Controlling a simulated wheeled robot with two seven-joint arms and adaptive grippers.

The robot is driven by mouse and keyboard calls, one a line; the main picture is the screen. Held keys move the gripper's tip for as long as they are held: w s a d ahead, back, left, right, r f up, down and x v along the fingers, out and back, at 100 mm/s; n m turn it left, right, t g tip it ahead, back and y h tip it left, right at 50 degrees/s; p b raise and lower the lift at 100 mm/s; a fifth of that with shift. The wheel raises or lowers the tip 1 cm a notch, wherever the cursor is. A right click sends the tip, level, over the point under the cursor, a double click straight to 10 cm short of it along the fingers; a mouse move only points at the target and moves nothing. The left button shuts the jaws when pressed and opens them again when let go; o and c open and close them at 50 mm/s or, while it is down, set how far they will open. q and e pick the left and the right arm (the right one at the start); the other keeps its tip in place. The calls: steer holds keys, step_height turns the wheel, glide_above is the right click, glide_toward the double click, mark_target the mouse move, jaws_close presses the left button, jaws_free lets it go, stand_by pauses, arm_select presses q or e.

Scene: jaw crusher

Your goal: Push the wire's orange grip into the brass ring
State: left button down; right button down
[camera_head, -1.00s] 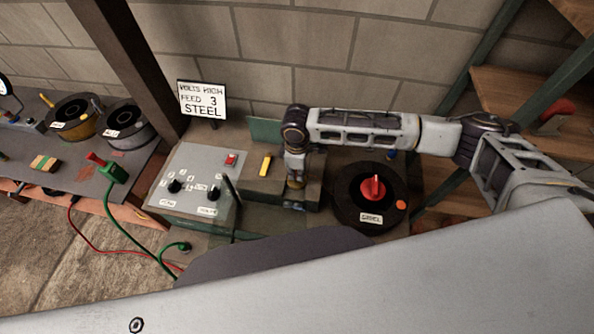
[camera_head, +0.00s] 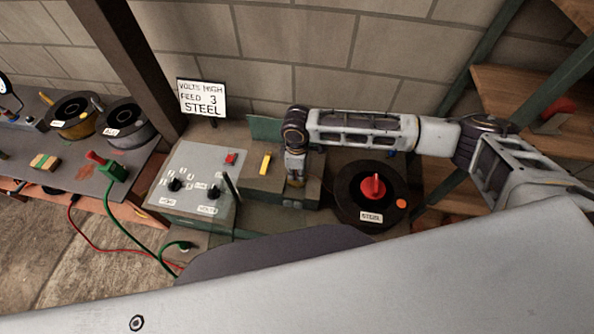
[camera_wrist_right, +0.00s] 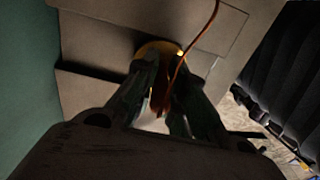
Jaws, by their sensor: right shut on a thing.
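My right gripper (camera_wrist_right: 170,85) is shut on the wire's orange grip (camera_wrist_right: 160,97), which shows dark reddish between the fingers in the right wrist view. The copper wire (camera_wrist_right: 206,32) runs up from between the fingers and curves to the right. The brass ring (camera_wrist_right: 152,48) lies just beyond the fingertips, partly covered by them. I cannot tell how far the grip is inside the ring. In the head view my right gripper (camera_head: 294,190) points down at the block beside the control panel; grip and ring are too small or hidden there. My left gripper is not in view.
A control panel (camera_head: 190,200) with knobs and a black lever stands left of the block. A yellow bar (camera_head: 265,164) lies near my gripper. A dark spool labelled STEEL (camera_head: 371,216) with a red knob stands to the right. A green clamp (camera_head: 114,173) with cables is farther left.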

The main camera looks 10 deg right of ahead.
steer(key=shift+f, duration=0.1)
steer(key=c, duration=1.4)
jaws_free()
steer(key=shift+r, duration=6)
steer(key=shift+w+f, duration=0.1)
